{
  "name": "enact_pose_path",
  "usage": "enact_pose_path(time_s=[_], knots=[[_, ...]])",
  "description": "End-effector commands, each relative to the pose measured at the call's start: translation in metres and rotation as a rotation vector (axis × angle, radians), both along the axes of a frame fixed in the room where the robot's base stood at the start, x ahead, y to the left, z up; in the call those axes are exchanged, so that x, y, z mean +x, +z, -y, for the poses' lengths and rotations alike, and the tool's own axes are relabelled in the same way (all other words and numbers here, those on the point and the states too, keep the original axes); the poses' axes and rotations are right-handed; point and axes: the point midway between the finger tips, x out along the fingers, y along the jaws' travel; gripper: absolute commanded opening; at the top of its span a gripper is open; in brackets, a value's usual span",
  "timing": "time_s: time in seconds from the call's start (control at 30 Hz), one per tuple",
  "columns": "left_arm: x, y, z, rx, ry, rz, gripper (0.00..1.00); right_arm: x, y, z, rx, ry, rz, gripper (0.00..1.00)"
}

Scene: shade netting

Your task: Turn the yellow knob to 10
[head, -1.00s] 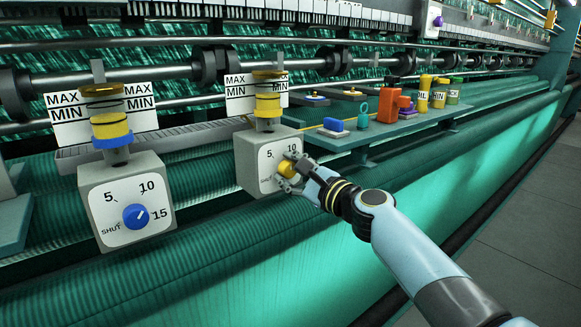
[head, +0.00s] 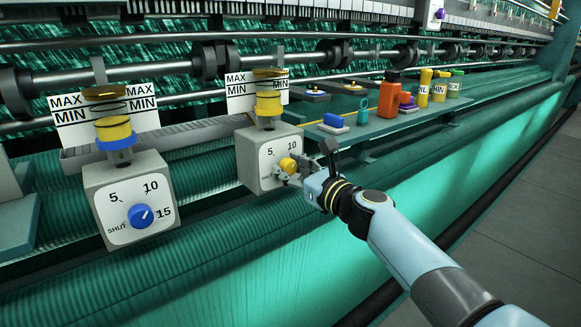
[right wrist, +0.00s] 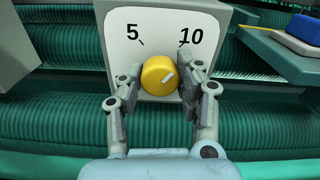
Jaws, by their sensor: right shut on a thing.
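The yellow knob (head: 288,165) sits on the white dial face of the right grey box (head: 252,178), marked 5 and 10. It also shows in the right wrist view (right wrist: 153,75), with a white mark pointing up and right, roughly toward the 10; whether it lines up exactly I cannot tell. My right gripper (head: 287,174) is shut on the yellow knob, one finger on each side in the right wrist view (right wrist: 160,88). The fingers and palm hide the lower part of the dial. My left gripper is not in view.
A second grey box (head: 96,205) with a blue knob (head: 140,216) stands to the left. A shelf (head: 372,134) at right holds an orange bottle (head: 389,98), a blue block (head: 333,121) and several yellow and green containers. Green netting and rollers surround the boxes.

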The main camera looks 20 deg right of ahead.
Motion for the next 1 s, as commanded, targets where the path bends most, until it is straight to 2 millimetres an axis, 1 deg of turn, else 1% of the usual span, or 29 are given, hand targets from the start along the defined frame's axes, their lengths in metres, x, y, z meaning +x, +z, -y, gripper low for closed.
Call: enact_pose_path(time_s=[0.03, 0.53, 0.57, 0.7, 0.73, 1.0], knots=[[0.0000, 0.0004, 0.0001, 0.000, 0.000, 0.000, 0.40, -0.0009, -0.0027, 0.0001, 0.006, 0.000, -0.008, 0.03], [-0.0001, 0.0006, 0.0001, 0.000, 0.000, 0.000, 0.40, -0.0011, -0.0037, 0.0001, 0.019, 0.000, -0.013, 0.03], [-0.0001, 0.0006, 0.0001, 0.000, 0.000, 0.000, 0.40, -0.0012, -0.0038, 0.0000, 0.019, 0.000, -0.013, 0.39], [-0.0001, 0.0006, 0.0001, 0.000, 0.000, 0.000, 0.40, -0.0009, -0.0027, 0.0000, 0.018, 0.001, -0.011, 0.57], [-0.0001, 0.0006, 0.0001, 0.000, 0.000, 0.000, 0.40, -0.0007, -0.0024, 0.0000, 0.018, 0.001, -0.011, 0.58], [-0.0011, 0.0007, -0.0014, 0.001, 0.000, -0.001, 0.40, -0.0019, -0.0013, 0.0006, 0.018, 0.000, -0.009, 0.58]])
